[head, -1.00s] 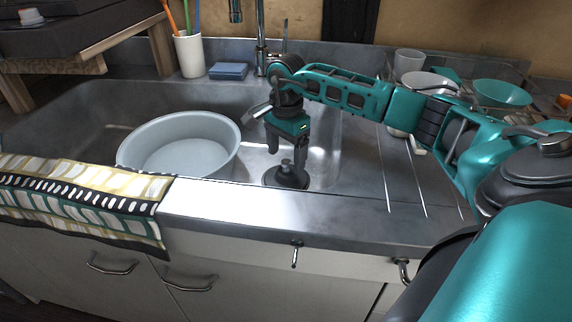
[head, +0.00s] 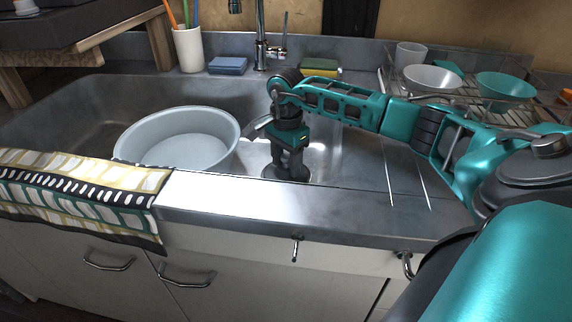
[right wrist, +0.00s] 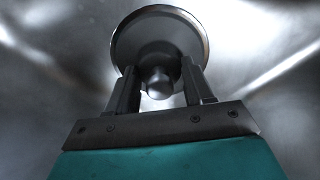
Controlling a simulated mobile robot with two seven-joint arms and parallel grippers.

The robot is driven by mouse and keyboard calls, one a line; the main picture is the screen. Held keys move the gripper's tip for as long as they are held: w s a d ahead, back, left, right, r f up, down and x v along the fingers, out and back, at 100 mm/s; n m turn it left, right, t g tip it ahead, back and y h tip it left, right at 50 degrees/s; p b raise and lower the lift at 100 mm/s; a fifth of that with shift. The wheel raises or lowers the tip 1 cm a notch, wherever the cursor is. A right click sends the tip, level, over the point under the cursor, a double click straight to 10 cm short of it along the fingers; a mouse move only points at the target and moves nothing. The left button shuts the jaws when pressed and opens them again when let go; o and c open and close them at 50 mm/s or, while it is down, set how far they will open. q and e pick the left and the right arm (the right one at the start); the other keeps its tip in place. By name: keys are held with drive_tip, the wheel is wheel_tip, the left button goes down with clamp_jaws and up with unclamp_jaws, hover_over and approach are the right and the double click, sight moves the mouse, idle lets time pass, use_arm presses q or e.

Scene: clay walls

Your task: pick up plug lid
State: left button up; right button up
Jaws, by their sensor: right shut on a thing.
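The plug lid (head: 270,173) is a dark round disc with a knob on top, low in the steel sink near its front right. It shows larger in the right wrist view (right wrist: 133,35), with its knob between the fingers. My right gripper (head: 290,176) points down over it, and its fingers (right wrist: 160,85) are shut on the knob. The gripper hides much of the lid in the head view. I cannot tell whether the lid touches the sink floor. My left gripper is not in view.
A pale round basin (head: 182,140) stands in the sink left of my gripper. A faucet (head: 262,40) rises behind. A striped towel (head: 85,195) hangs over the front edge (head: 290,205). A dish rack with bowls (head: 432,78) is at right.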

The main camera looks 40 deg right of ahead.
drive_tip(key=c, duration=0.3)
drive_tip(key=shift+c, duration=0.2)
